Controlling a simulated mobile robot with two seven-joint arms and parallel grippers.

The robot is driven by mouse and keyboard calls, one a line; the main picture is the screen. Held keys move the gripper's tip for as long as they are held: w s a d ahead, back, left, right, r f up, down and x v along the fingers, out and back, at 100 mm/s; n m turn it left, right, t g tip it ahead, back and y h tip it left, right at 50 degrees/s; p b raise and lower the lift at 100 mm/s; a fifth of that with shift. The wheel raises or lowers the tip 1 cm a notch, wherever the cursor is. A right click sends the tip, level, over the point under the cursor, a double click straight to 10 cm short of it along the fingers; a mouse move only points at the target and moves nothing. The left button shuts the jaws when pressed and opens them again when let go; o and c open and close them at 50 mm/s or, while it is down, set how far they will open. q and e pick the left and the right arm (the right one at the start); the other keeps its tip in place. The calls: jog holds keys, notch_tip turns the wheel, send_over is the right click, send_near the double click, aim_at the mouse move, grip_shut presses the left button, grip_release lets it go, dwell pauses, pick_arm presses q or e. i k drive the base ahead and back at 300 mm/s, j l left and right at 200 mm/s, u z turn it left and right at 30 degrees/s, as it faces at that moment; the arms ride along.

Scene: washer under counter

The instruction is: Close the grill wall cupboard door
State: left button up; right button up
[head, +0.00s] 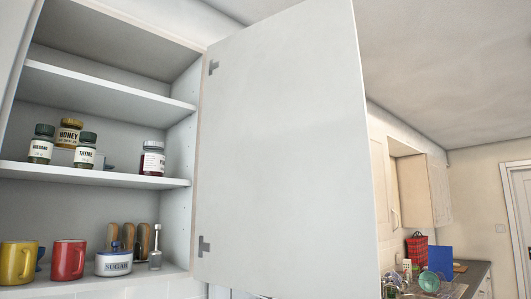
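The wall cupboard door (285,150) is a large pale grey panel that stands wide open on the right side of the open cupboard (105,85). Its inner face is towards me, with dark hinges at its left edge. The cupboard interior is fully exposed, with white shelves (100,172). Neither of my grippers is in the head view, so I cannot see where they are relative to the door. The door's handle is not visible; its outer face is hidden.
Jars, including a honey jar (70,133), stand on the middle shelf. Below are a yellow mug (17,262), a red mug (68,260) and a sugar pot (114,262). A cluttered counter (470,280) and more cupboards (428,190) lie beyond the door.

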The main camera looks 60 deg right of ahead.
aim_at(287, 208)
jog(key=k+l, duration=0.15)
jog(key=l, duration=0.3)
jog(key=k+l+u, duration=0.1)
jog(key=l, duration=0.4)
jog(key=k+l, duration=0.3)
jog(key=l, duration=0.15)
jog(key=k+l+u, duration=0.1)
jog(key=l, duration=0.35)
jog(key=k+l, duration=0.25)
jog(key=l, duration=0.2)
jog(key=k+l+u, duration=0.1)
jog(key=l, duration=0.35)
jog(key=k+l, duration=0.35)
jog(key=k+l+u, duration=0.1)
jog(key=l, duration=0.45)
jog(key=k, duration=0.1)
